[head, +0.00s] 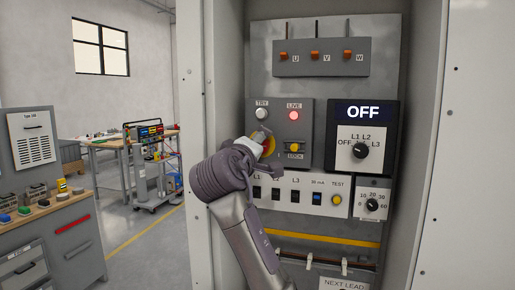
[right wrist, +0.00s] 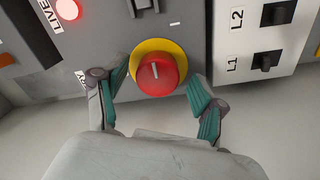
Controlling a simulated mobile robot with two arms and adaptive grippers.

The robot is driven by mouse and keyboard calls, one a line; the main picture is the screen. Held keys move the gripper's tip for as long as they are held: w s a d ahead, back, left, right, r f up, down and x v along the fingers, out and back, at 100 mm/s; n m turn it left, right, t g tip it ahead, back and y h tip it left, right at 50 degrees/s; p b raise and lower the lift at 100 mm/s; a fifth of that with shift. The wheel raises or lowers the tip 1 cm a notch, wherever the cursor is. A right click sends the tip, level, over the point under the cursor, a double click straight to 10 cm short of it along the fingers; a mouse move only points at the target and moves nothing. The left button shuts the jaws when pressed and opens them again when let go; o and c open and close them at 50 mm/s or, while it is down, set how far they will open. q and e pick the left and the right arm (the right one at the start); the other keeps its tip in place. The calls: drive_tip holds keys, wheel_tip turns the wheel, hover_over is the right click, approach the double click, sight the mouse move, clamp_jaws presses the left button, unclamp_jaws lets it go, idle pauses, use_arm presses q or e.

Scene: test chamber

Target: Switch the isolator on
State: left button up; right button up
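The isolator is a red rotary knob (right wrist: 161,73) on a round yellow plate (right wrist: 178,48) in the right wrist view. A short white mark on its red face points toward the top of that picture. In the head view only a bit of yellow and red (head: 269,146) shows beside my gripper. My right gripper (right wrist: 152,92) is open, with one finger on each side of the knob's near part. Gaps show between the fingers and the knob. In the head view my right gripper (head: 260,141) hides most of the isolator. My left gripper is not in view.
The panel has a lit red LIVE lamp (head: 294,115), a TRY button (head: 261,113), a yellow LOCK part (head: 295,147) and a display reading OFF (head: 363,112). Breaker switches (head: 276,194) sit below. The cabinet's side walls (head: 429,140) flank the panel.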

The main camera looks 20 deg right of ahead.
drive_tip(key=v, duration=1.2)
